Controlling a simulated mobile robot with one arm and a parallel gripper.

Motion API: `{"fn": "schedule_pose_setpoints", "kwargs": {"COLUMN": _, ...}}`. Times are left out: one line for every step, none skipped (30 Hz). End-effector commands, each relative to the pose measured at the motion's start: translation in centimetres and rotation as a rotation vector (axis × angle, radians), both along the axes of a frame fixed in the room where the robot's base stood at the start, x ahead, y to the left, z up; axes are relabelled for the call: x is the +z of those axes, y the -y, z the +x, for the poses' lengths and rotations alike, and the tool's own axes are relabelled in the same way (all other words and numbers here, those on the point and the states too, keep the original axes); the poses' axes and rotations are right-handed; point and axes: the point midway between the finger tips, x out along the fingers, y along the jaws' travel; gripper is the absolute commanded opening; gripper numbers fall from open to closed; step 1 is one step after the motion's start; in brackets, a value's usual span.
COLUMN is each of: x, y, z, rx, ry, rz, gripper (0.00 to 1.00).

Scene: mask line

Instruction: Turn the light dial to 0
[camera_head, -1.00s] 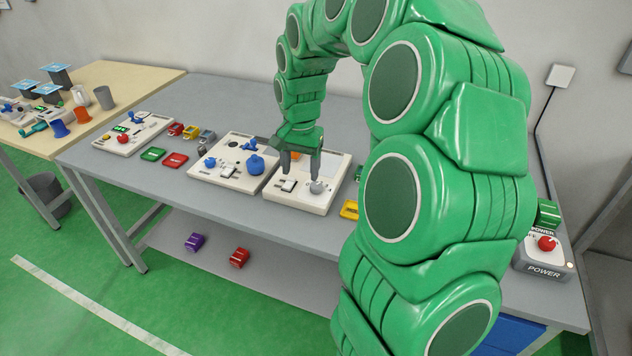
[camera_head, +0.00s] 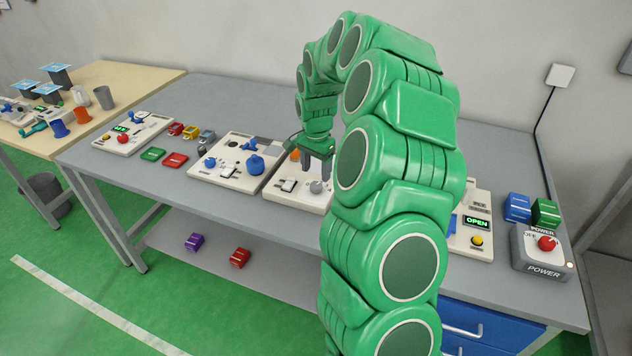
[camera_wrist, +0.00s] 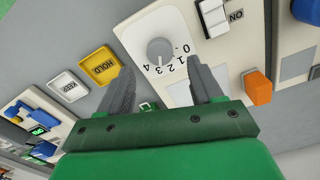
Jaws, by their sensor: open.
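The light dial (camera_wrist: 159,50) is a grey round knob on a white panel (camera_wrist: 131,33), with the numbers 0 to 4 printed around part of it. A pale mark shows on the knob, but I cannot tell exactly which number it points at. In the head view the dial (camera_head: 316,187) is at the panel's front right, partly beside my arm. My gripper (camera_wrist: 161,68) is open and empty, pointing down, its two fingers apart on either side of the dial in the wrist view. In the head view my gripper (camera_head: 316,168) appears above and behind the dial, apart from it.
A white rocker switch (camera_wrist: 212,17) marked ON and an orange block (camera_wrist: 257,87) share the panel. Yellow HOLD (camera_wrist: 100,66) and white KEEP (camera_wrist: 68,86) tiles lie beside it. A blue-knobbed panel (camera_head: 225,172) stands left, and a power box (camera_head: 542,250) stands right.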

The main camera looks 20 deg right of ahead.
Motion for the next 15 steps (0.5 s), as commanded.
{"fn": "schedule_pose_setpoints", "kwargs": {"x": -0.8, "y": -0.1, "z": -0.1, "rx": 0.000, "ry": -0.003, "rz": 0.002, "gripper": 0.65}}
{"fn": "schedule_pose_setpoints", "kwargs": {"x": -1.2, "y": -0.1, "z": -0.1, "rx": 0.000, "ry": -0.005, "rz": 0.002, "gripper": 0.65}}
{"fn": "schedule_pose_setpoints", "kwargs": {"x": -1.8, "y": -0.1, "z": -0.1, "rx": 0.000, "ry": -0.005, "rz": 0.003, "gripper": 0.65}}
{"fn": "schedule_pose_setpoints", "kwargs": {"x": -2.2, "y": 0.0, "z": -0.1, "rx": 0.001, "ry": -0.005, "rz": 0.003, "gripper": 0.65}}
{"fn": "schedule_pose_setpoints", "kwargs": {"x": -2.6, "y": 0.0, "z": -0.1, "rx": 0.001, "ry": -0.005, "rz": 0.002, "gripper": 0.65}}
{"fn": "schedule_pose_setpoints", "kwargs": {"x": -3.1, "y": 0.0, "z": -0.1, "rx": 0.001, "ry": -0.003, "rz": 0.002, "gripper": 0.65}}
{"fn": "schedule_pose_setpoints", "kwargs": {"x": -3.5, "y": 0.0, "z": -0.1, "rx": 0.000, "ry": -0.002, "rz": 0.001, "gripper": 0.65}}
{"fn": "schedule_pose_setpoints", "kwargs": {"x": -3.9, "y": 0.0, "z": 0.0, "rx": 0.000, "ry": 0.000, "rz": 0.001, "gripper": 0.65}}
{"fn": "schedule_pose_setpoints", "kwargs": {"x": -4.3, "y": 0.0, "z": 0.0, "rx": 0.000, "ry": 0.000, "rz": 0.001, "gripper": 0.65}}
{"fn": "schedule_pose_setpoints", "kwargs": {"x": -4.5, "y": 0.0, "z": 0.0, "rx": 0.000, "ry": 0.001, "rz": 0.000, "gripper": 0.65}}
{"fn": "schedule_pose_setpoints", "kwargs": {"x": -4.7, "y": 0.0, "z": 0.0, "rx": 0.000, "ry": 0.001, "rz": 0.000, "gripper": 0.65}}
{"fn": "schedule_pose_setpoints", "kwargs": {"x": -4.9, "y": 0.0, "z": 0.0, "rx": 0.000, "ry": 0.001, "rz": 0.000, "gripper": 0.65}}
{"fn": "schedule_pose_setpoints", "kwargs": {"x": -5.1, "y": 0.0, "z": 0.0, "rx": 0.000, "ry": 0.001, "rz": 0.000, "gripper": 0.65}}
{"fn": "schedule_pose_setpoints", "kwargs": {"x": -5.2, "y": 0.0, "z": 0.0, "rx": 0.000, "ry": 0.001, "rz": 0.000, "gripper": 0.65}}
{"fn": "schedule_pose_setpoints", "kwargs": {"x": -5.2, "y": 0.0, "z": 0.0, "rx": 0.000, "ry": 0.000, "rz": 0.000, "gripper": 0.65}}
